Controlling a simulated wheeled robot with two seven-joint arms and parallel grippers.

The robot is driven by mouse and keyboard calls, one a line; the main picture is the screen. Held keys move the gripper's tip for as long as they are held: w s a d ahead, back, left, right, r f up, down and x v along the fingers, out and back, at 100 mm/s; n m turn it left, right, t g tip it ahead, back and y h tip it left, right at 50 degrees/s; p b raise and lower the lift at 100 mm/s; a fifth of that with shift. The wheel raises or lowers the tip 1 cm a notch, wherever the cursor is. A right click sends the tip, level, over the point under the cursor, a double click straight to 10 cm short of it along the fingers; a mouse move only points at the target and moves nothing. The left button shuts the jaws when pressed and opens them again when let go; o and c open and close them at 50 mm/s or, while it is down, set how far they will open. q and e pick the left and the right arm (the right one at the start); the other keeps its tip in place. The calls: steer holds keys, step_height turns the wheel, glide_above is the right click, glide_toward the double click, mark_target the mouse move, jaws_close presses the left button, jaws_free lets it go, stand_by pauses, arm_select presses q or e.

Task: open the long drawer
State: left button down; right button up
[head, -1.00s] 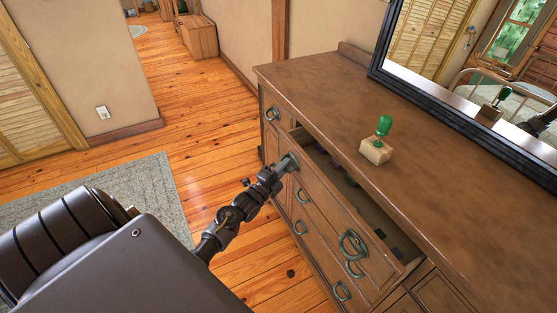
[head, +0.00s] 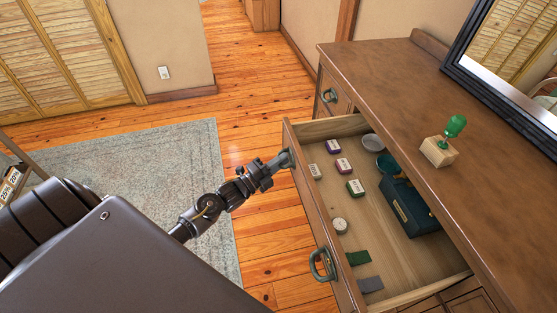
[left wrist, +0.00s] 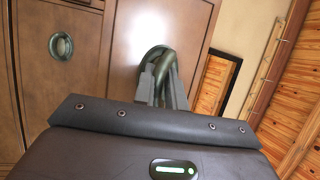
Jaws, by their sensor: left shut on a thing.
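The long drawer (head: 330,208) of the wooden dresser is pulled well out in the head view, its inside showing. My left gripper (head: 284,161) is shut on the drawer's far ring handle (left wrist: 157,58), which also shows between its fingers in the left wrist view (left wrist: 160,85). The drawer's near ring handle (head: 322,264) hangs free. Inside lie several small labelled boxes (head: 355,187), a round tin (head: 340,225), a dark teal case (head: 408,208), bowls (head: 373,143), and green and grey flat pieces (head: 358,258). My right gripper is not in view.
A grey rug (head: 130,160) covers the floor at left. Bare floorboards (head: 265,215) lie in front of the drawer.

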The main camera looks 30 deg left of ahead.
arm_select(q)
steer(key=shift+s+a, duration=0.1)
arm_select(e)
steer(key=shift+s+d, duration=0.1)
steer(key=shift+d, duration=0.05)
arm_select(q)
steer(key=c, duration=1.7)
jaws_free()
steer(key=shift+c, duration=0.2)
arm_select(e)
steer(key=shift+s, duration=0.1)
